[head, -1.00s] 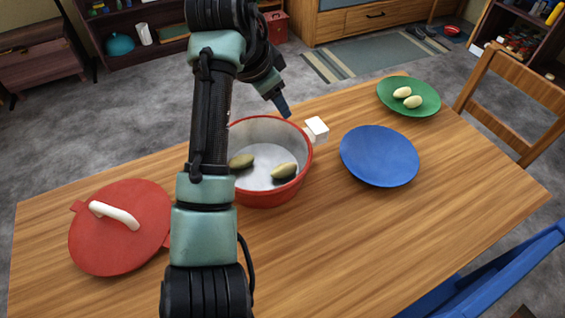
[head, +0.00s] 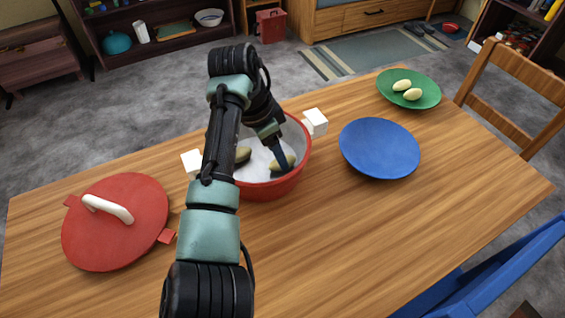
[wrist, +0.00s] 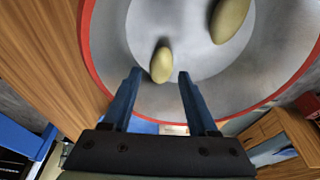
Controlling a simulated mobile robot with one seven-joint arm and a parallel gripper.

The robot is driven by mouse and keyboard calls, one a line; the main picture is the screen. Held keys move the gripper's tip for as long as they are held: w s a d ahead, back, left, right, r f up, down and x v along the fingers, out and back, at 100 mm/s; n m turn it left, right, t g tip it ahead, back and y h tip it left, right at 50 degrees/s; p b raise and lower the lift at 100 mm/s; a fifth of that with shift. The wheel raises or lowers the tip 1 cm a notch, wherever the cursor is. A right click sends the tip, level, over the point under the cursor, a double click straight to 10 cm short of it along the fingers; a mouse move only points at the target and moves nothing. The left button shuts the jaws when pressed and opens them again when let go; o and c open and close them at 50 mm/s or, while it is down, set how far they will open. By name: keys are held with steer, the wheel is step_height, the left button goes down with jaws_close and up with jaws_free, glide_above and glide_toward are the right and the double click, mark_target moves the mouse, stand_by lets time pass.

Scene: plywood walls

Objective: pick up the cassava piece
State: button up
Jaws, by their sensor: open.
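Two olive-brown oval pieces, which look like the cassava, lie inside the red pot (head: 268,190) with its grey inner floor. The right piece (head: 291,159) is partly hidden behind my gripper (head: 283,167); the left piece (head: 243,155) is partly hidden by my arm. In the wrist view, the nearer piece (wrist: 161,65) sits between and just past the fingertips of my open gripper (wrist: 159,74), with gaps on both sides. The other piece (wrist: 229,20) lies farther off at the upper right. My gripper reaches down into the pot and holds nothing.
A red lid (head: 117,235) with a white handle lies left on the wooden table (head: 370,240). White pot handles (head: 316,121) stick out. An empty blue plate (head: 380,150) is right of the pot. A green plate (head: 425,88) holds two pale oval pieces (head: 412,94). A wooden chair (head: 520,95) stands right.

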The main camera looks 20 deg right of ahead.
steer(key=x, duration=0.4)
steer(key=shift+w, duration=0.1)
steer(key=shift+r, duration=0.1)
jaws_close()
